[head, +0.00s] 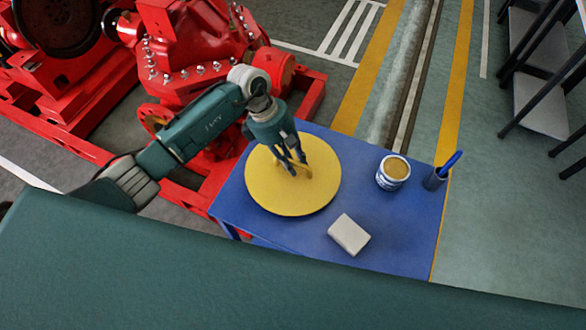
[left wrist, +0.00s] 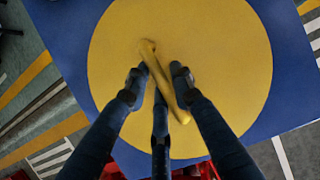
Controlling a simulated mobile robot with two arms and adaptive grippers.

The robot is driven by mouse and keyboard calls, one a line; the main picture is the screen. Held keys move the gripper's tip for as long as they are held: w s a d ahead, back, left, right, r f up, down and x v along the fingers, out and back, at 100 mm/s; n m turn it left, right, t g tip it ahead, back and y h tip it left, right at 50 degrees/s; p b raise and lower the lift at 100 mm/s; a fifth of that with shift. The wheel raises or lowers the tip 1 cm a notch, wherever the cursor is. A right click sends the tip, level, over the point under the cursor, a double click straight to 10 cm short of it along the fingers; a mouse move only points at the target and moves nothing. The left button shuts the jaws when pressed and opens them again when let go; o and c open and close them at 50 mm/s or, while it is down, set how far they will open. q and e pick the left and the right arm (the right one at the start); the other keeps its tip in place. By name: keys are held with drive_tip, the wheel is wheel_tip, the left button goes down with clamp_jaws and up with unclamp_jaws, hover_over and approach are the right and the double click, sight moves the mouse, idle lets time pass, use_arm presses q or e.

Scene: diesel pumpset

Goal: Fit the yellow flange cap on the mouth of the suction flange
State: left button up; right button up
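The yellow flange cap (head: 272,192) is a large round disc lying flat on the blue table (head: 400,240). A raised bar handle (left wrist: 158,70) crosses its middle. My left gripper (head: 293,168) points down over the cap. In the left wrist view its fingers (left wrist: 160,76) are spread on either side of the handle, with a gap visible on the left side; contact on the right cannot be told. The red pump (head: 190,50) stands behind the table. A round red flange (head: 284,68) shows on its right side; whether it is the suction flange is unclear. My right gripper is not in view.
Red base rails (head: 190,200) run beside the table. Black-framed shelving (head: 540,90) stands at far right.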

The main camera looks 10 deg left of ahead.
use_arm(q)
clamp_jaws()
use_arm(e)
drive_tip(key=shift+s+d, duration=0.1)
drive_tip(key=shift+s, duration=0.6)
use_arm(q)
drive_tip(key=shift+r, duration=0.5)
wheel_tip(320, 180, up, 19)
drive_tip(key=b, duration=0.3)
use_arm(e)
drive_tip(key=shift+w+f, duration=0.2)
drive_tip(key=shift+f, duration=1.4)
